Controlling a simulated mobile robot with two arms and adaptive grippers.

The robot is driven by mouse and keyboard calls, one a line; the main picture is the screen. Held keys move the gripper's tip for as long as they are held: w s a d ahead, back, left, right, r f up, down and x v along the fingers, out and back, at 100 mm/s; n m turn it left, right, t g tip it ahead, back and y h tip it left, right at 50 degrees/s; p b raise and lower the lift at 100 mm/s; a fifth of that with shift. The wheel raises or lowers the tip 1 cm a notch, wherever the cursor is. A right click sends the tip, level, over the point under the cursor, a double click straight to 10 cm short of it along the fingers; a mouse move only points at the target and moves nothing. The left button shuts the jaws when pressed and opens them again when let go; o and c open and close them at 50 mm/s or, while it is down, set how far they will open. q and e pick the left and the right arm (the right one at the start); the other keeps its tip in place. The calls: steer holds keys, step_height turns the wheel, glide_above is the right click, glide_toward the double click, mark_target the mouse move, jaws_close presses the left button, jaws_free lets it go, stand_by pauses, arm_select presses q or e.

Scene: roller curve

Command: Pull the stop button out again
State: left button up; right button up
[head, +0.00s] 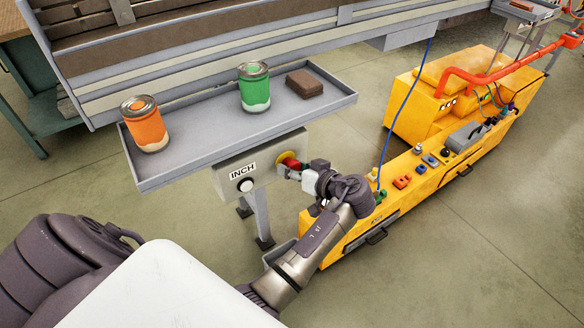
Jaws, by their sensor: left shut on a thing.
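The red stop button (290,162) sits on a yellow backing on a grey control box (232,167) below the front edge of the tray. My left gripper (299,168) is at the button from the right, its fingers shut on the red head. The fingers partly hide the button, so I cannot tell whether it is pushed in or out. A white button (246,186) under an INCH label (243,171) is on the same box, left of the stop button. My right gripper is not in view.
A grey tray (320,113) above the box holds an orange can (147,130), a green can (254,92) and a brown block (304,83). A yellow machine (345,232) with several coloured fittings stands close to the right of my arm. Open floor lies at lower right.

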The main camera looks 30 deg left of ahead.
arm_select(q)
steer(key=shift+d, duration=0.2)
steer(key=o, duration=1)
steer(key=shift+c, duration=0.2)
steer(key=o, duration=0.4)
steer(key=shift+c, duration=0.2)
steer(key=shift+r, duration=0.1)
